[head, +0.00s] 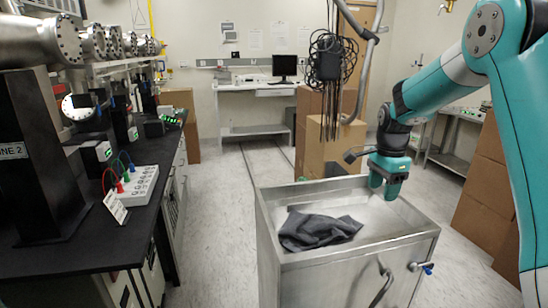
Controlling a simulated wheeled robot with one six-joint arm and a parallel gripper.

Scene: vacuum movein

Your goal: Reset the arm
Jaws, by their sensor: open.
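My teal arm reaches in from the right of the head view. My gripper (388,184) points down over the far right part of a metal cart (350,262). It is open, and nothing shows between its fingers, though they are small in this view. A dark grey cloth (318,230) lies crumpled in the cart's recessed top, to the left of the gripper and apart from it.
A black bench (60,245) with a white box (133,185) with coloured leads and vacuum equipment runs along the left. Cardboard boxes (325,150) stand behind the cart, below hanging black cables (328,60). More boxes (485,200) stand at right. Floor (225,210) is clear between bench and cart.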

